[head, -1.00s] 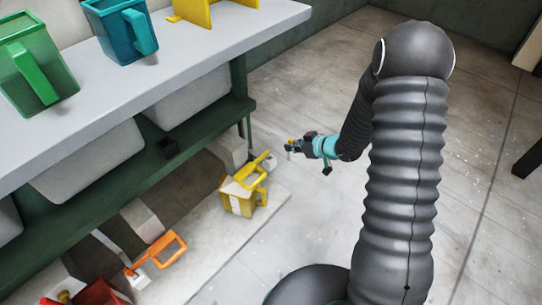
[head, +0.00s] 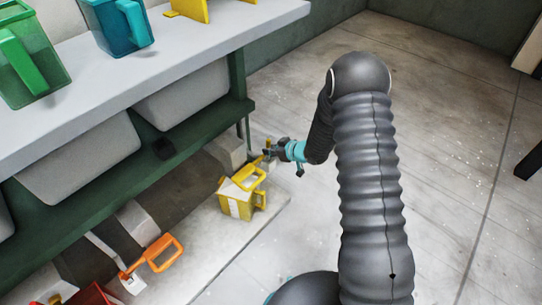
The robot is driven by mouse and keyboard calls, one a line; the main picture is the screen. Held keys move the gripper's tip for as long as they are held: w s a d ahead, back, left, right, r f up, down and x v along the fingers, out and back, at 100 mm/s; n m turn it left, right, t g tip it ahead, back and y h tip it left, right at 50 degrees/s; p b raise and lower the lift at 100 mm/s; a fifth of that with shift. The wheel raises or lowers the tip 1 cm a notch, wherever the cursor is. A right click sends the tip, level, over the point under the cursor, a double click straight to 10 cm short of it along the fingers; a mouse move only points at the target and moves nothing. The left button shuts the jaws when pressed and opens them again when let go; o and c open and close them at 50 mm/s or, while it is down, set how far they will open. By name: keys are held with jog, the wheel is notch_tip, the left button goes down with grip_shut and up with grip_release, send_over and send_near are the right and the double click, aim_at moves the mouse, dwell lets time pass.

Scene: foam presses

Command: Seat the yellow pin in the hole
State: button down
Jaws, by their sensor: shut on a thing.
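My gripper (head: 267,152) reaches in from the right, low beside the bench, and is shut on the small yellow pin (head: 268,142), whose yellow end shows above the jaws. The pin's lower part is mostly hidden by the jaws and too small to make out. The hole cannot be made out.
A green-framed bench (head: 150,68) stands on the left, with a green container (head: 28,60) and a teal one (head: 118,25) on top. A grey block (head: 228,150) stands behind the yellow press.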

jog(key=c, duration=1.3)
grip_release()
jog(key=shift+s+d+f, duration=0.1)
jog(key=shift+s+f, duration=0.25)
jog(key=shift+f, duration=0.5)
jog(key=shift+c, duration=0.2)
jog(key=shift+o, duration=0.9)
jog(key=shift+w+r, duration=0.1)
jog(key=shift+r, duration=0.1)
